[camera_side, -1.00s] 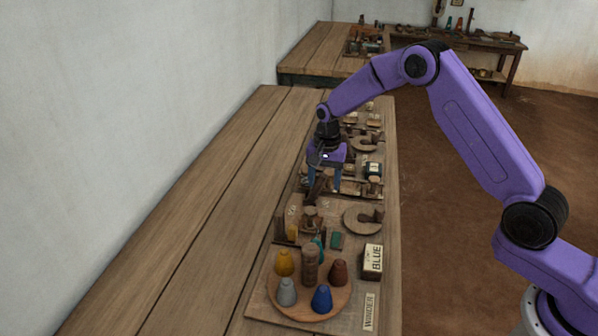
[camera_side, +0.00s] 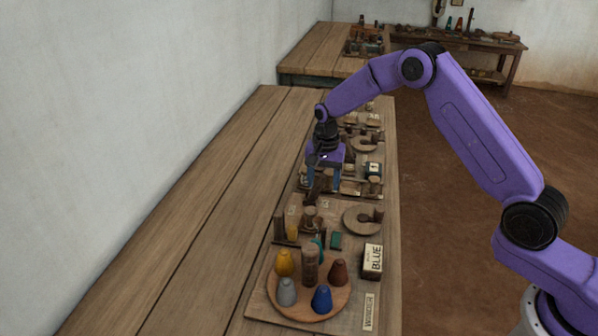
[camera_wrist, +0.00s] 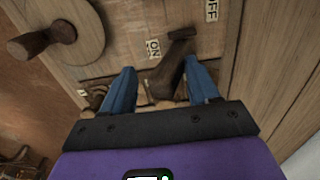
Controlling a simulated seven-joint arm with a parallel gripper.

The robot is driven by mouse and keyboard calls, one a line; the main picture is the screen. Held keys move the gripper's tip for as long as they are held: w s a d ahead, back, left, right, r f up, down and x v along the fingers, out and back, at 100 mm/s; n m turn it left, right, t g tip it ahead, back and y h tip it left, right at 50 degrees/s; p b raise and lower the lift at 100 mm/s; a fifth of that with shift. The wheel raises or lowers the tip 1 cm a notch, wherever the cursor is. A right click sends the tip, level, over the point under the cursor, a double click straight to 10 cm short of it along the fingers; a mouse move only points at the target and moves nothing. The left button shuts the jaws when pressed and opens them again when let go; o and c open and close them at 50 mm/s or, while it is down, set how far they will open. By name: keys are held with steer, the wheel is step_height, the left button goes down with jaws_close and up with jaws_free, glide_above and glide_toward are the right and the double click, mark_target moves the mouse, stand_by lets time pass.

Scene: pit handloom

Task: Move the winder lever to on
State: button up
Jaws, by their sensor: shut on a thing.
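My gripper (camera_wrist: 160,88) is around the dark wooden winder lever (camera_wrist: 166,72) and shut on it, with a blue finger on either side. In the wrist view the lever is beside the white ON label (camera_wrist: 153,49). The OFF label (camera_wrist: 211,10) is farther up and to the right. In the side view my gripper (camera_side: 323,178) points down over the long board on the bench, and the lever is partly hidden by it.
A round wooden disc with a knob (camera_wrist: 62,32) lies left of the lever in the wrist view. In the side view a round tray (camera_side: 340,306) of coloured cones and a BLUE box (camera_side: 372,262) stand nearer the camera. The left bench planks (camera_side: 200,220) are clear.

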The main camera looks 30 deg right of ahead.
steer(key=shift+s+d, duration=0.15)
steer(key=shift+a+r, duration=0.2)
steer(key=shift+r, duration=3.1)
steer(key=shift+s+a+r, duration=0.1)
steer(key=shift+a+r, duration=0.2)
steer(key=shift+a, duration=0.05)
steer(key=s+a+r+n, duration=0.3)
steer(key=s+r+n, duration=0.15)
steer(key=s, duration=0.45)
steer(key=s+a+r+n, duration=0.25)
steer(key=s+n, duration=0.35)
steer(key=s, duration=0.4)
steer(key=s+d+n, duration=0.4)
steer(key=s+n, duration=0.1)
steer(key=s, duration=0.6)
steer(key=s+d+n, duration=0.5)
steer(key=s+n, duration=0.1)
steer(key=s, duration=0.5)
steer(key=shift+s+r, duration=0.35)
steer(key=shift+r, duration=0.1)
